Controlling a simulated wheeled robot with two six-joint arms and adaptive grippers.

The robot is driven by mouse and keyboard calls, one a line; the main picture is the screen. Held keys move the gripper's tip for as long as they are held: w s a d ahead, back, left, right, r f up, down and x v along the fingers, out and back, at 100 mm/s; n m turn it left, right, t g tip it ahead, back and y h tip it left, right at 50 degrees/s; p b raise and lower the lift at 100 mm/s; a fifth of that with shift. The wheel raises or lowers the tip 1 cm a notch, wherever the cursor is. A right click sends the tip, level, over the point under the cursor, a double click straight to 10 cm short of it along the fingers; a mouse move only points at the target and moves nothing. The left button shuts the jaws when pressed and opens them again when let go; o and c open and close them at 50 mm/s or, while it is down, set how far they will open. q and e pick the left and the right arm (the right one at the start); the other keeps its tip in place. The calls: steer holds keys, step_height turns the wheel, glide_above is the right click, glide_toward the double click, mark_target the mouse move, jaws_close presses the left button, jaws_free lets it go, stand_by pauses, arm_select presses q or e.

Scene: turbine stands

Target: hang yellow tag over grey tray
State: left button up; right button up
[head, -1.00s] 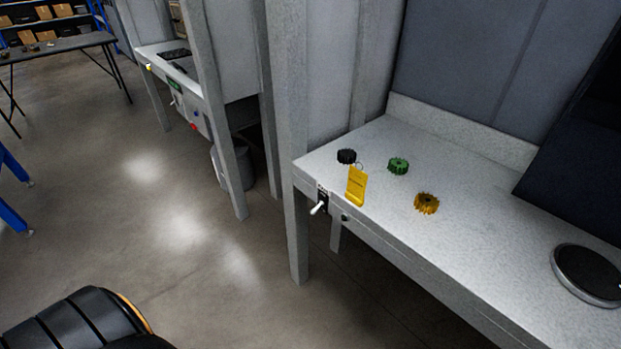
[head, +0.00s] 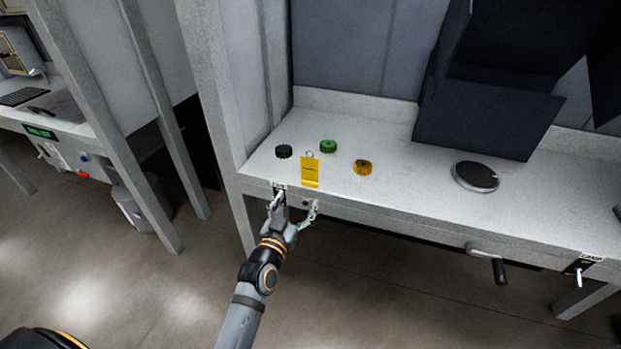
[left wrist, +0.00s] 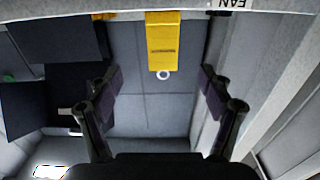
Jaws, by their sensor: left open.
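The yellow tag (head: 311,172), a flat bent plate with a small ring at its top, stands at the front edge of the grey bench (head: 400,195). My left gripper (head: 294,204) is open and empty just in front of the bench edge, below and close to the tag. In the left wrist view the tag (left wrist: 162,40) appears upside down, ring toward me, centred between the spread fingers of the left gripper (left wrist: 160,82) and apart from them. I cannot make out a grey tray in either view. My right gripper is out of view.
A black gear (head: 284,151), a green gear (head: 328,146) and an orange gear (head: 362,167) lie near the tag. A round dark plate (head: 476,177) is further right. A grey post (head: 215,110) stands at the bench's left end. A crank handle (head: 498,270) sticks out below the bench.

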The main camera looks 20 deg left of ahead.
arm_select(q)
steer(key=p, duration=0.1)
glide_toward(310, 174)
steer(key=w, duration=0.2)
steer(key=w+p, duration=0.1)
steer(key=w, duration=0.4)
steer(key=shift+w, duration=0.2)
steer(key=shift+w+f, duration=0.1)
steer(key=shift+w, duration=0.2)
steer(key=shift+s, duration=0.1)
steer(key=shift+c, duration=0.6)
steer(key=c, duration=1)
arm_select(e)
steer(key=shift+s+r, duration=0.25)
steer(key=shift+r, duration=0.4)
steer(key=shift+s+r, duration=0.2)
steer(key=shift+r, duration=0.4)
